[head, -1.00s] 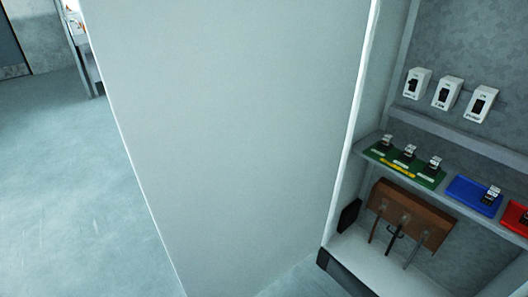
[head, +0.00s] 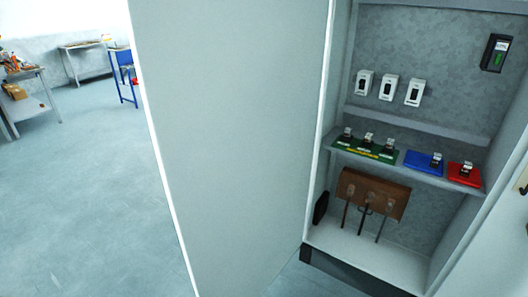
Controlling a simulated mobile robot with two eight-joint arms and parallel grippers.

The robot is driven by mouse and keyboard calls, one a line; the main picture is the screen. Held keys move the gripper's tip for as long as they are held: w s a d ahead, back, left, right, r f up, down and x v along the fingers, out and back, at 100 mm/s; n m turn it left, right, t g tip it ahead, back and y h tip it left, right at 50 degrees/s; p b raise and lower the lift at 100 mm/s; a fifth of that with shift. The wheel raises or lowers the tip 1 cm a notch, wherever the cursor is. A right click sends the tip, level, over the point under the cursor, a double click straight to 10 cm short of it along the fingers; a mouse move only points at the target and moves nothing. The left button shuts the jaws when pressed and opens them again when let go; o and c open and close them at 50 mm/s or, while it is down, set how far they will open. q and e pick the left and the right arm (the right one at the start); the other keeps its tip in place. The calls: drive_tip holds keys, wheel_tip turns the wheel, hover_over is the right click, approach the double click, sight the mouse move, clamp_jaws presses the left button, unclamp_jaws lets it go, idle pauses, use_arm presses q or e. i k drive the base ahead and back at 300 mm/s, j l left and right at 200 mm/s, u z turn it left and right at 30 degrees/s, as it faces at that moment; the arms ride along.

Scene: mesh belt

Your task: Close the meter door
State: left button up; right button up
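The meter door (head: 240,150) is a large pale panel that fills the middle of the head view. It stands wide open to the left of the meter cabinet (head: 345,255), with its edge along the cabinet's left side. The cabinet's inside shows fully. Neither of my grippers is in the head view.
Inside the cabinet are white switches (head: 388,88), a dark meter (head: 495,53), green (head: 365,148), blue (head: 424,162) and red (head: 465,175) bases on a shelf, and a brown block (head: 373,194). Open floor (head: 85,190) lies left of the door, with tables (head: 85,48) far back.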

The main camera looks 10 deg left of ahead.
sight(230, 90)
drive_tip(key=j+z, duration=0.15)
drive_tip(key=j, duration=0.2)
drive_tip(key=k+j+z, duration=0.2)
drive_tip(key=j, duration=0.15)
drive_tip(key=j+z, duration=0.15)
drive_tip(key=j, duration=0.2)
drive_tip(key=j+z, duration=0.45)
drive_tip(key=j, duration=0.65)
drive_tip(key=i+j+z, duration=0.1)
drive_tip(key=j, duration=0.25)
drive_tip(key=i+j+z, duration=0.1)
drive_tip(key=j, duration=0.25)
drive_tip(key=i+j, duration=0.15)
drive_tip(key=j, duration=0.2)
drive_tip(key=j+z, duration=0.1)
drive_tip(key=j, duration=0.4)
drive_tip(key=k+j+z, duration=0.15)
drive_tip(key=j, duration=0.35)
drive_tip(key=k+j+z, duration=0.1)
drive_tip(key=j, duration=0.4)
